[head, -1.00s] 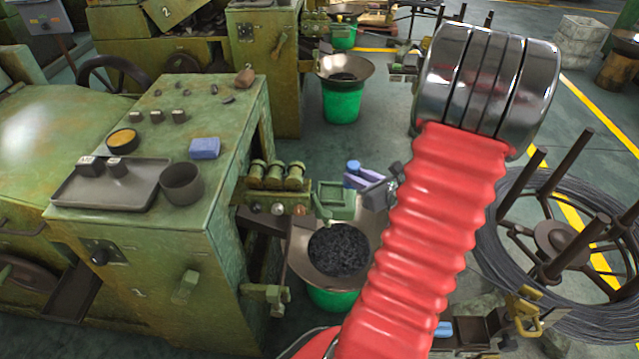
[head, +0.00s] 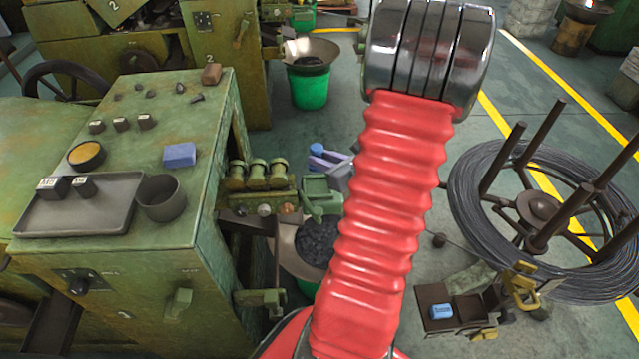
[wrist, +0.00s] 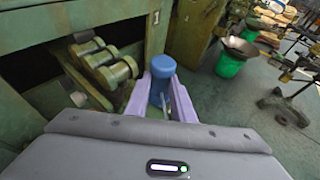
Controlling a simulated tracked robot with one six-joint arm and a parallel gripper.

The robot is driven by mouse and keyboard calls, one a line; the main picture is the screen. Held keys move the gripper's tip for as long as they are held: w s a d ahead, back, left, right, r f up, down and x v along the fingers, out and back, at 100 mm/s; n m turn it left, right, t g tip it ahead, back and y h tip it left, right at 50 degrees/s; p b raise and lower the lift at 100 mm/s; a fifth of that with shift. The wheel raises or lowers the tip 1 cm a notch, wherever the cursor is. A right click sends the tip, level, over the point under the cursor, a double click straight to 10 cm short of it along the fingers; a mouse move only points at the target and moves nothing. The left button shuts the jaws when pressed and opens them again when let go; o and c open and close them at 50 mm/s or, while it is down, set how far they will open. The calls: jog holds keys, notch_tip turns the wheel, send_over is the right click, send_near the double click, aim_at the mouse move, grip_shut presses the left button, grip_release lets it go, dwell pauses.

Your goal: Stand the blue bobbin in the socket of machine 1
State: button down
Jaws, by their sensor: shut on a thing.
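The blue bobbin (wrist: 162,70) stands between the two purple fingers of my gripper (wrist: 162,88) in the wrist view, its rounded top up. My gripper is shut on it. In the head view my gripper (head: 327,160) is small and partly behind my red arm sleeve, with the bobbin's blue top (head: 316,149) just showing. The green machine (head: 205,150) is on the left. A small green block (head: 318,188) sticks out from its side, just in front of my gripper. I cannot make out the socket or whether the bobbin's foot touches anything.
Green rollers (head: 258,173) sit beside the green block. A pan (head: 285,245) of dark scrap is below. A wire coil (head: 475,215) on a spiked stand is right. A dark tray (head: 470,295) holds another blue piece (head: 442,311). A blue block (head: 180,154) lies on the machine top.

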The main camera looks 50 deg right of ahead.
jog(key=shift+f, duration=2.45)
jog(key=shift+f, duration=2.1)
jog(key=c, duration=1.5)
grip_release()
jog(key=v, duration=1.2)
